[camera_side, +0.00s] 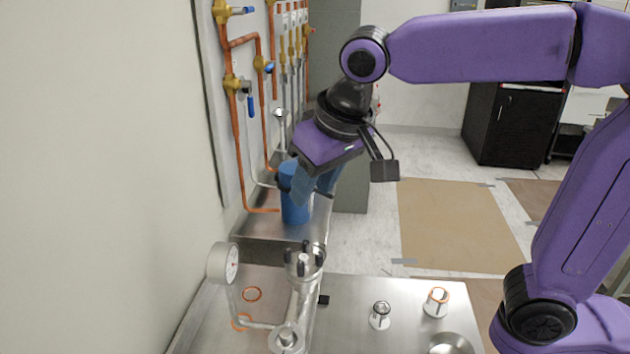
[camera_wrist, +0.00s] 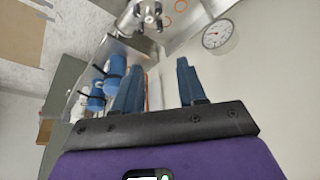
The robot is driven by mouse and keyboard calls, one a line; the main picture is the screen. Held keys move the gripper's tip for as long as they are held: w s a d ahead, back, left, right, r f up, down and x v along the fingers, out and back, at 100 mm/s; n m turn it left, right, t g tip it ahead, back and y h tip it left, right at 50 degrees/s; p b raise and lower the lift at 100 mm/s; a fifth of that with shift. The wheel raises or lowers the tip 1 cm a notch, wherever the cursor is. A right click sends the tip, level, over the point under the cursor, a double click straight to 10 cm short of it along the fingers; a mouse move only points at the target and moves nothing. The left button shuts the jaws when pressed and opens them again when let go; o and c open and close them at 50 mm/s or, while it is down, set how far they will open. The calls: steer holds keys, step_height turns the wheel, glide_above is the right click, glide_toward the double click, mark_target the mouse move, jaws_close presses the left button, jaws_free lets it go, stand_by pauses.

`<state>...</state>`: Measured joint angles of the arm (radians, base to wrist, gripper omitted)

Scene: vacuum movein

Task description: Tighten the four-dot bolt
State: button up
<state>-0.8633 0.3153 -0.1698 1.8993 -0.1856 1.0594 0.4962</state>
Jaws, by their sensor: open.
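My gripper (camera_wrist: 158,64) has two blue fingers, spread apart with nothing between them. In the side view my gripper (camera_side: 314,188) hangs above and behind the metal flange (camera_side: 305,262), tilted, clear of it. The flange stands on the steel table with several dark bolts around its rim. It also shows at the top of the wrist view (camera_wrist: 148,14), beyond the fingertips. The dots on the bolts are too small to read, so I cannot tell which is the four-dot bolt.
A round pressure gauge (camera_side: 230,264) stands left of the flange, near the wall. Blue canisters (camera_side: 294,200) stand behind it, close to my fingers. Copper pipes with valves (camera_side: 236,84) line the wall. Small metal fittings (camera_side: 380,314) sit on the table (camera_side: 345,292) at right.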

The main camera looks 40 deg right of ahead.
steer(key=shift+w, duration=0.1)
steer(key=c, duration=0.3)
steer(key=r+n+g, duration=0.1)
steer(key=n+g, duration=0.4)
steer(key=n, duration=0.7)
glide_above(287, 250)
step_height(287, 250, down, 17)
steer(key=shift+f, duration=0.15)
jaws_close()
